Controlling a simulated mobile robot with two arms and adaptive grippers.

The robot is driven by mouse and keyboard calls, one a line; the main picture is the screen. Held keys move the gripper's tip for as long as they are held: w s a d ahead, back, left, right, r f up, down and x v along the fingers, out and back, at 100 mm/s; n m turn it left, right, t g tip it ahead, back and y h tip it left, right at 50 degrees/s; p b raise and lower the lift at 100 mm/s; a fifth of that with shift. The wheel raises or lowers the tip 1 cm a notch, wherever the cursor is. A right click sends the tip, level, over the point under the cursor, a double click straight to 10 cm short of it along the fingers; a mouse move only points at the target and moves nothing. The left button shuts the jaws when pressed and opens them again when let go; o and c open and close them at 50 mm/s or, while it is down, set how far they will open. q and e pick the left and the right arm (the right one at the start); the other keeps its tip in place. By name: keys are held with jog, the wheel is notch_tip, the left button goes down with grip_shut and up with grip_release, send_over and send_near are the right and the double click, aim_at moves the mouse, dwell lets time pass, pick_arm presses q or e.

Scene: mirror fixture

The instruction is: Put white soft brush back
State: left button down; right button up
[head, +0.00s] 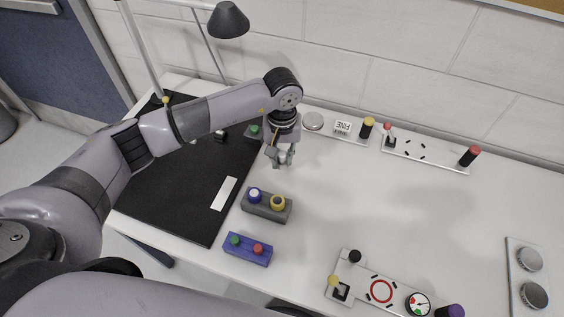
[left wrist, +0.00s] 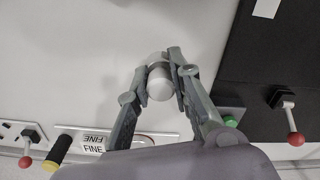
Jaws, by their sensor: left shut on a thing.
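My left gripper (head: 281,158) is above the white table, just beyond the grey block. It is shut on a white rounded cylinder, which I take to be the white soft brush; it shows between the fingers in the left wrist view (left wrist: 160,87). The fingers hide part of it. In the head view the gripper points down and the held piece is mostly covered. My right gripper is not in view.
A black mat (head: 175,195) bears a white strip (head: 224,194). A blue block (head: 246,256) has green and red buttons. A panel with a gauge (head: 417,303) is at the front. A "FINE" label (head: 343,128) and a switch panel (head: 425,151) stand along the wall. The table centre is clear.

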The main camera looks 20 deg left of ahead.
aim_at(282, 165)
pick_arm(q)
notch_tip(282, 165, down, 4)
jog(key=shift+f+p, duration=0.1)
jog(key=shift+p, duration=0.3)
jog(key=shift+f+b, duration=0.15)
jog(key=shift+b, duration=0.15)
jog(key=c, duration=1.4)
grip_release()
jog(key=shift+c, duration=0.2)
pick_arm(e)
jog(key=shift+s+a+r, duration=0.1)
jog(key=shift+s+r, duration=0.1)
pick_arm(q)
jog(key=shift+r+p, duration=0.25)
jog(key=shift+p, duration=0.05)
notch_tip(282, 165, up, 11)
jog(key=shift+r+b, duration=0.1)
jog(key=shift+b, duration=1.1)
jog(key=shift+r, duration=0.4)
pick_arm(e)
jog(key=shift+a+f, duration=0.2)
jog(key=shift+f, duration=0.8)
pick_arm(q)
jog(key=shift+s, duration=0.1)
